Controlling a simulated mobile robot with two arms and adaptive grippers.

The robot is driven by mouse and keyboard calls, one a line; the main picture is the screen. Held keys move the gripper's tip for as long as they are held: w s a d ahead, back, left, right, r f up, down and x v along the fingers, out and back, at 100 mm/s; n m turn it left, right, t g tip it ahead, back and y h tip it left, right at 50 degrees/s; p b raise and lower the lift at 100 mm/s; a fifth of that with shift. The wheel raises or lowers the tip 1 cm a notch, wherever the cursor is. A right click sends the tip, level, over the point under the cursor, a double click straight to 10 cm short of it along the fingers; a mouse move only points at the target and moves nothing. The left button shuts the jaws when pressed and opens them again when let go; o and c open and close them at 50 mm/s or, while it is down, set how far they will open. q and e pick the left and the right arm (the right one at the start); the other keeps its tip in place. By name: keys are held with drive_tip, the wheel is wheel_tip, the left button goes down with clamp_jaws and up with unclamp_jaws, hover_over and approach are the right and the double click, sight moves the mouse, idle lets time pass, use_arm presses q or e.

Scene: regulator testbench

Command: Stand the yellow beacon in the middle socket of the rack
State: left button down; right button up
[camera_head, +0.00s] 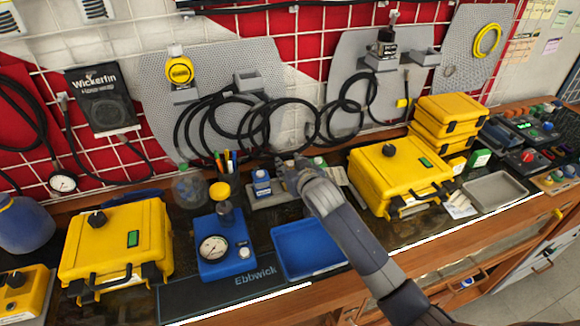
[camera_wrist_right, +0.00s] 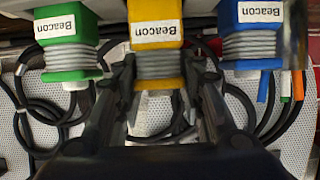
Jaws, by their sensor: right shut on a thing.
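The grey rack (camera_head: 268,203) stands on the bench below the pegboard wall, partly hidden by my right arm. A blue beacon (camera_head: 261,186) stands at its left and a green beacon (camera_head: 319,163) at its right. My right gripper (camera_head: 290,168) is over the rack between them and hides most of the yellow beacon there. In the right wrist view the right gripper (camera_wrist_right: 157,95) is shut on the yellow beacon (camera_wrist_right: 157,62), between the green beacon (camera_wrist_right: 68,62) and the blue beacon (camera_wrist_right: 250,45). Its lower end is not visible, so I cannot tell whether it is seated. My left gripper is out of view.
An empty blue tray (camera_head: 308,250) and a blue gauge box (camera_head: 223,245) stand in front of the rack. Yellow cases stand left (camera_head: 118,240) and right (camera_head: 400,178). A pen cup (camera_head: 228,178) is close behind the rack's left end. Black hoses hang behind.

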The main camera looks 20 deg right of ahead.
drive_tip(key=shift+f, duration=0.45)
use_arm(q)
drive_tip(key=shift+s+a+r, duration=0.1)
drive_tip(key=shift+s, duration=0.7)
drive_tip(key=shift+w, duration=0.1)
use_arm(e)
drive_tip(key=shift+f, duration=0.1)
drive_tip(key=o, duration=1.1)
drive_tip(key=shift+f, duration=0.1)
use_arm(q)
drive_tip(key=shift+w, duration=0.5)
use_arm(e)
drive_tip(key=shift+r, duration=0.2)
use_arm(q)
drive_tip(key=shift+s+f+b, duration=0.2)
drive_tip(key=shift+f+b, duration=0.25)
use_arm(e)
drive_tip(key=v, duration=1.2)
drive_tip(key=shift+f, duration=0.1)
